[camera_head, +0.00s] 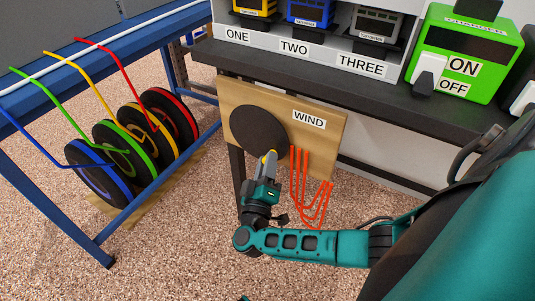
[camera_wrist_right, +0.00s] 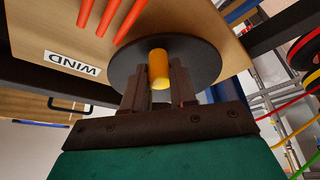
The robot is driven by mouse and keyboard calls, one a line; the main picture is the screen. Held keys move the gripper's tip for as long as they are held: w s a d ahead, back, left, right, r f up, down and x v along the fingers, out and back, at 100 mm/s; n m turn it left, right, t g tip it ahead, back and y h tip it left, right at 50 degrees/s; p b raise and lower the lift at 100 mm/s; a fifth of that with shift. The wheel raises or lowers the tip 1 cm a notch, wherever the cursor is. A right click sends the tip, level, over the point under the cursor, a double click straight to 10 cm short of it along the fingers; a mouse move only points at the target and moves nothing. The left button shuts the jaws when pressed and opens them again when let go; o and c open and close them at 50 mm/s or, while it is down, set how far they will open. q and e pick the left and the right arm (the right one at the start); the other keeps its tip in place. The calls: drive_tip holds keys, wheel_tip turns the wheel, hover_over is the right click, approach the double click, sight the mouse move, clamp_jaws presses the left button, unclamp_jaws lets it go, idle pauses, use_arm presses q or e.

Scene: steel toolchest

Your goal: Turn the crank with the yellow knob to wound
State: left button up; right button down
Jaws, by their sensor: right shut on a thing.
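The crank's round dark disc (camera_head: 258,130) is mounted on a wooden board (camera_head: 325,142) with a "WIND" label (camera_head: 309,119), below the worktop. The yellow knob (camera_head: 268,158) stands out near the disc's lower edge. My right gripper (camera_head: 266,171) is at the knob. In the right wrist view the yellow knob (camera_wrist_right: 158,68) sits between the two fingers of my right gripper (camera_wrist_right: 158,85), which is shut on it. The disc (camera_wrist_right: 190,60) shows behind the fingers.
Orange strips (camera_head: 314,185) hang beside the disc. A blue rack (camera_head: 165,160) with coloured cable reels (camera_head: 150,125) stands at left. Above, the dark worktop (camera_head: 300,62) carries numbered bays and a green charger box (camera_head: 465,50) with an ON/OFF switch.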

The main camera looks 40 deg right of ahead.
sight(264, 152)
use_arm(q)
drive_tip(key=shift+s, duration=0.1)
use_arm(e)
drive_tip(key=shift+d+f, duration=0.1)
drive_tip(key=shift+d, duration=0.05)
drive_tip(key=shift+m+g+h+p, duration=0.3)
drive_tip(key=shift+m+p, duration=0.1)
drive_tip(key=shift+p, duration=0.15)
drive_tip(key=shift+w+f+m+p, duration=0.1)
drive_tip(key=shift+f+m+p, duration=0.2)
drive_tip(key=shift+m, duration=0.2)
drive_tip(key=shift+w+a+f+m+h+b, duration=0.2)
drive_tip(key=shift+f+m+h, duration=0.1)
drive_tip(key=shift+m, duration=0.15)
drive_tip(key=shift+w+a+f+m+h+b, duration=0.1)
drive_tip(key=shift+f+m+h+b, duration=0.15)
drive_tip(key=shift+m, duration=0.2)
drive_tip(key=m, duration=0.1)
drive_tip(key=w+m+g+h, duration=0.1)
drive_tip(key=m+b, duration=0.1)
drive_tip(key=m, duration=0.1)
drive_tip(key=shift+w+a+f, duration=0.2)
drive_tip(key=shift+f, duration=0.05)
drive_tip(key=shift+w+a+f+m+g+h, duration=0.1)
drive_tip(key=shift+w+m+g+h, duration=0.2)
drive_tip(key=shift+m+g+h, duration=0.4)
drive_tip(key=shift+m, duration=0.3)
use_arm(q)
drive_tip(key=shift+f, duration=0.1)
